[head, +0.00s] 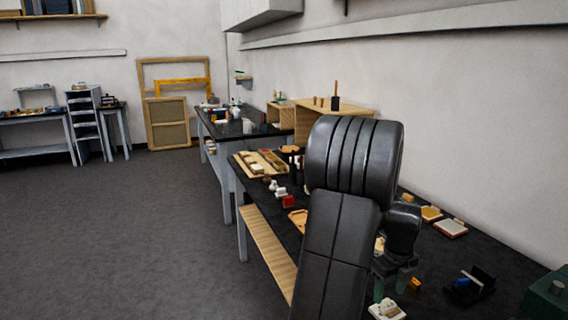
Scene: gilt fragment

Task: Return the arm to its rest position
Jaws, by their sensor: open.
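My arm (340,220) rises in the middle foreground of the head view, bent at a large black ribbed joint. Its wrist hangs down on the right side over the dark workbench (325,262). My gripper (391,288) points down, with its two greenish fingers apart and nothing seen between them. A small pale block (387,310) lies on the bench just below the fingers, and I cannot tell the exact gap. The arm hides part of the bench behind it.
A wooden tray of blocks (262,163), a red item (288,201), a dark holder (470,286) and a green box (548,296) stand on the bench. A wooden box (320,118) stands behind the arm. The wall borders the right. The grey floor (120,230) at left is clear.

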